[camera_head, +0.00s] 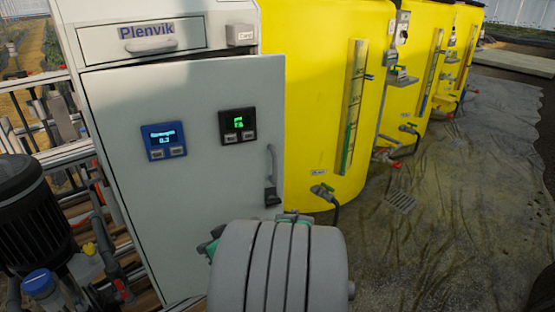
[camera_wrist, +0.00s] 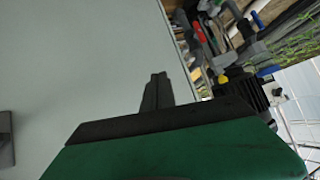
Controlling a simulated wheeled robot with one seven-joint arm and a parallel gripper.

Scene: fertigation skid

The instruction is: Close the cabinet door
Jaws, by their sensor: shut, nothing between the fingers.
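The cabinet door (camera_head: 190,205) is a pale grey panel with two small displays and a dark handle (camera_head: 270,180) near its right edge. It stands ajar: its right edge juts past the cabinet body, and a dark gap shows along its top. In the wrist view the door (camera_wrist: 80,65) fills the left as a plain grey surface. My gripper (camera_wrist: 156,78) is shut and empty, its dark fingers in front of the door near one edge. I cannot tell whether they touch it. In the head view my arm's grey link hides the fingers.
The cabinet top has a drawer-like panel (camera_head: 100,43) labelled Plenvik. Yellow tanks (camera_head: 315,100) with valves stand to the right. Pipes and a black motor (camera_head: 30,215) crowd the left.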

